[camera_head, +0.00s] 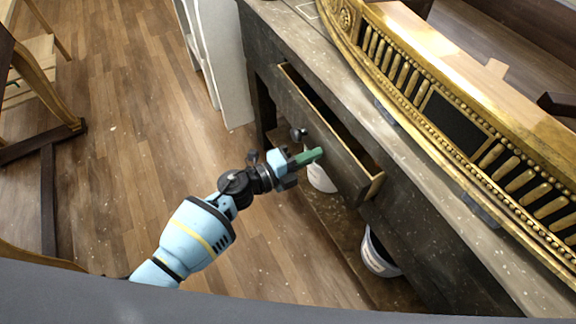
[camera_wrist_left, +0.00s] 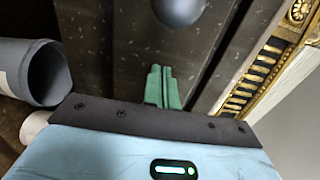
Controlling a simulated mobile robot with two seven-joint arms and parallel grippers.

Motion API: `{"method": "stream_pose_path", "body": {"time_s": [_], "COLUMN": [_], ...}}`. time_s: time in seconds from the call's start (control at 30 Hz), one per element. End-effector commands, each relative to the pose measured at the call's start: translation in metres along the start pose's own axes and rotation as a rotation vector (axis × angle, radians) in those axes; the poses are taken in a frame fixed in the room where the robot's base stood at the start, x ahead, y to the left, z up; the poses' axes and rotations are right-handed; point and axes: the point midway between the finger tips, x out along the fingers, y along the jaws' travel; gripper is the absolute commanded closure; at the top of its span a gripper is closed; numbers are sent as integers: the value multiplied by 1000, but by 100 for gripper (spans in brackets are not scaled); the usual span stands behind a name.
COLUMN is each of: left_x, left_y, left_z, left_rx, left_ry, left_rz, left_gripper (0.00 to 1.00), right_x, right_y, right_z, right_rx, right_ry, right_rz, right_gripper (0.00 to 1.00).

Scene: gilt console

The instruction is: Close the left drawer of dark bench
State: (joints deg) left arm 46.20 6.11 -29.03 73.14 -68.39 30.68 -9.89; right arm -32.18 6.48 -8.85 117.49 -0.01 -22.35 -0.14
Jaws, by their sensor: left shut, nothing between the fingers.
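The dark bench (camera_head: 290,45) runs diagonally along the right side of the head view. Its left drawer (camera_head: 325,137) is pulled out, with its dark inside showing. A round dark knob (camera_head: 298,134) sits on the drawer front; a knob (camera_wrist_left: 180,8) also shows at the top of the left wrist view. My left gripper (camera_head: 318,154) is shut and empty, its green fingers close to the drawer front beside the knob. In the left wrist view the fingers (camera_wrist_left: 162,88) point at the dark front; I cannot tell whether they touch it. My right gripper is out of view.
A gilt console piece (camera_head: 440,75) lies on the bench top. A white bucket (camera_head: 380,254) and another white container (camera_head: 321,178) stand on the lower shelf. A white cabinet (camera_head: 222,60) stands behind the bench. Wooden furniture (camera_head: 40,85) is at far left; the floor between is clear.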

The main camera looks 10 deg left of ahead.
Motion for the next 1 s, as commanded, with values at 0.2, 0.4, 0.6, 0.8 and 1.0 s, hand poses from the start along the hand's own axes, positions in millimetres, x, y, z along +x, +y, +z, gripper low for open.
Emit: {"method": "stream_pose_path", "body": {"time_s": [0.2,0.4,0.6,0.8,1.0], "left_x": [40,58,64,66,66], "left_y": [2,1,0,-2,-3], "left_z": [-1,0,-1,-1,-1], "left_rx": [-2,-1,0,1,2], "left_ry": [1,0,0,-1,-1], "left_rz": [-1,-1,-1,-3,-5], "left_gripper": [100,100,100,100,100], "right_x": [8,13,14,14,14], "right_y": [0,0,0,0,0], "right_z": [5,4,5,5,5], "right_rx": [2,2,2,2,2], "right_ry": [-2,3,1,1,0], "right_rz": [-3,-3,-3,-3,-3], "right_gripper": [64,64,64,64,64]}}
